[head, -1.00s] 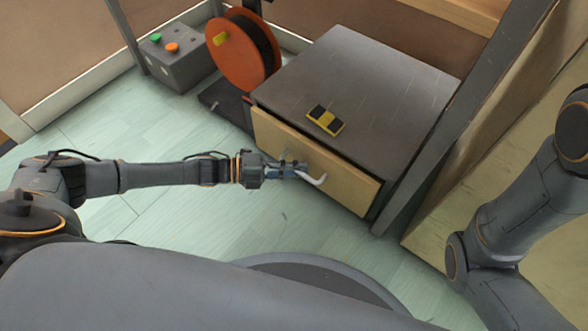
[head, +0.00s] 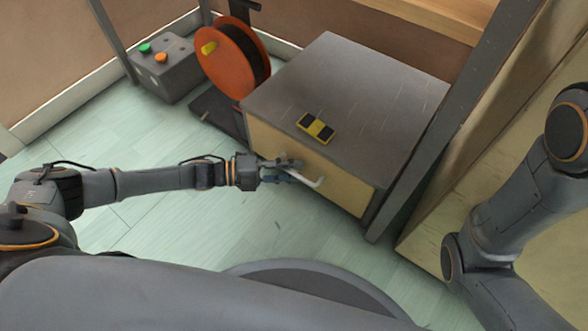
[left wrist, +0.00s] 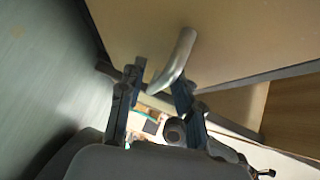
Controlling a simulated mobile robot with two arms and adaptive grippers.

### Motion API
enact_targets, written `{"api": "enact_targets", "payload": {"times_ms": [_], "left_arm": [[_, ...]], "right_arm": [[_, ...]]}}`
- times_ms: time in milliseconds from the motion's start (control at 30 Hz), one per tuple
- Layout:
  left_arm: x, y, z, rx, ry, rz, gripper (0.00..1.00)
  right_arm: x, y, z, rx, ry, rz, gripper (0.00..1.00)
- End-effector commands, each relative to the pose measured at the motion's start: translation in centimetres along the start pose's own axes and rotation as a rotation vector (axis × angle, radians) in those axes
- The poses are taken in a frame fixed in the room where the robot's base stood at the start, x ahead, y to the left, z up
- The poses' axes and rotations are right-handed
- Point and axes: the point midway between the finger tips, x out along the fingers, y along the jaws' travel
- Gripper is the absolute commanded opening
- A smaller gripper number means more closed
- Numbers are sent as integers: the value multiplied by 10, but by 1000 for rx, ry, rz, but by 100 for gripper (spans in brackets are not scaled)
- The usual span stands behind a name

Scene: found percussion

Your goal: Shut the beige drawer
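The beige drawer (head: 335,182) is the front of a grey-topped cabinet (head: 335,90) in the head view. Its front looks about flush with the cabinet, with little or no gap showing. Its pale curved handle (head: 309,180) sticks out from the front; it also shows in the left wrist view (left wrist: 178,58). My left gripper (head: 288,168) is at the handle. In the left wrist view the fingers of my left gripper (left wrist: 158,82) stand apart, with the handle's bent end between them. My right gripper is out of view; only that arm shows at the right.
A yellow and black block (head: 316,128) lies on the cabinet top. An orange reel (head: 228,60) and a grey box with buttons (head: 165,70) stand to the left. A dark post (head: 440,130) rises right of the cabinet. The pale green floor in front is mostly clear.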

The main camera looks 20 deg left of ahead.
Motion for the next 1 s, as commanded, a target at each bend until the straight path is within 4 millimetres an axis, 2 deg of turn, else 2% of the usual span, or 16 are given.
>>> {"api": "enact_targets", "payload": {"times_ms": [300,500,700,1000], "left_arm": [[-65,2,0,-2,-3,6,34],[-98,1,0,-2,-2,4,34],[-112,0,1,0,0,2,34],[-112,0,0,0,0,2,34]], "right_arm": [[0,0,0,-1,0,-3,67],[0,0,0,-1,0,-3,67],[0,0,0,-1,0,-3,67],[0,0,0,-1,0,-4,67]]}}
